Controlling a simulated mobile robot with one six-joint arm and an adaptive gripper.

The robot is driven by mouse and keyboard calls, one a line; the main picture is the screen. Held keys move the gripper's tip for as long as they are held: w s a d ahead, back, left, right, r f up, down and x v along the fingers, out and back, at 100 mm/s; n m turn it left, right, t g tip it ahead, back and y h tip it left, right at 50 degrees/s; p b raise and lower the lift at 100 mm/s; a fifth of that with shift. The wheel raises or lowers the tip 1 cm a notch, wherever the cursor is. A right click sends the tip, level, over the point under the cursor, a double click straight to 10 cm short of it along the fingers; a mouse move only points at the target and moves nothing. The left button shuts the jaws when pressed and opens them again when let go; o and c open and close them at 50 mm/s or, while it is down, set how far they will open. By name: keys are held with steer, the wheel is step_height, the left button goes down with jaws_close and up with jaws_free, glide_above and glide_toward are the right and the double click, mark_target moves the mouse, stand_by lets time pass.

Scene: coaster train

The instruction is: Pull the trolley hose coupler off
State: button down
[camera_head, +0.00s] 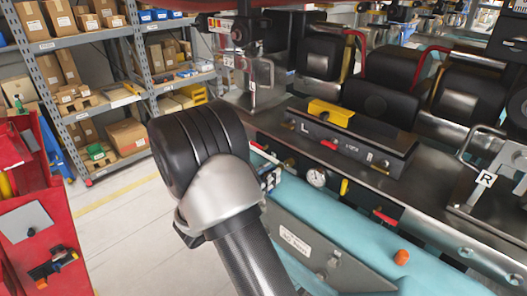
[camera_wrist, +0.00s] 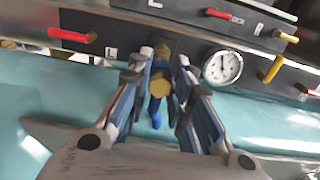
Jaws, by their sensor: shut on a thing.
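The hose coupler (camera_wrist: 158,86) shows in the wrist view as a gold fitting with a blue part below it, close under the dark panel. My gripper (camera_wrist: 162,62) has one finger on each side of it and is shut on it. The coupler's far end is hidden by the fingers and the panel edge, so I cannot tell whether it is still joined to the panel. In the head view, my gripper (camera_head: 269,179) is at the trolley's front panel, partly hidden by my arm.
A round gauge (camera_wrist: 222,66) sits just right of my gripper. A red lever (camera_wrist: 68,35) is to the left and a yellow lever (camera_wrist: 272,70) to the right. The teal trolley side (camera_head: 345,232) lies below. Shelves with boxes (camera_head: 127,137) and a red cabinet (camera_head: 25,190) stand left.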

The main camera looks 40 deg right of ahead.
steer(key=shift+s+a, duration=0.15)
steer(key=shift+a, duration=2)
